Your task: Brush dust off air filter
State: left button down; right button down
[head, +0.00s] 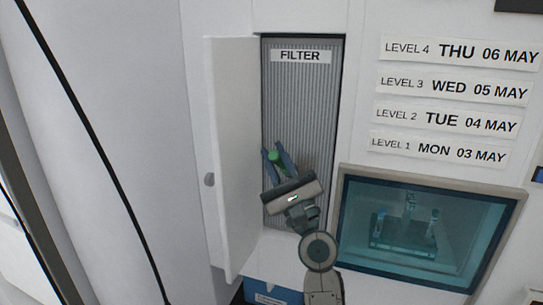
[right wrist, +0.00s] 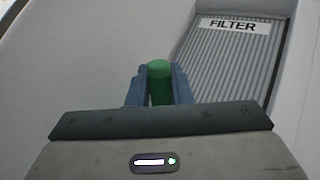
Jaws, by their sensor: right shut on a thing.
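The air filter (head: 300,100) is a grey ribbed panel labelled FILTER in a tall recess, and it also shows in the right wrist view (right wrist: 225,70). Its white door (head: 227,150) stands open to the left. My right gripper (head: 277,158) is in front of the filter's lower half, shut on a green cylindrical thing (right wrist: 159,72), perhaps the brush handle. The green thing (head: 273,156) shows between the blue-grey fingers. No bristles can be seen, and I cannot tell whether it touches the filter. My left gripper is not in view.
A teal-lit window (head: 400,270) with a tray and tube-like items behind it is at the lower right. Dated labels (head: 450,88) are on the wall above. A blue box (head: 272,292) is below the recess. A dark cable (head: 85,130) crosses the left.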

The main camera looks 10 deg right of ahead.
jog(key=shift+s+d, duration=0.35)
jog(key=shift+d, duration=0.25)
jog(key=shift+s+d+r+p, duration=0.1)
jog(key=shift+p, duration=0.25)
jog(key=shift+s+d, duration=0.3)
jog(key=shift+d, duration=0.15)
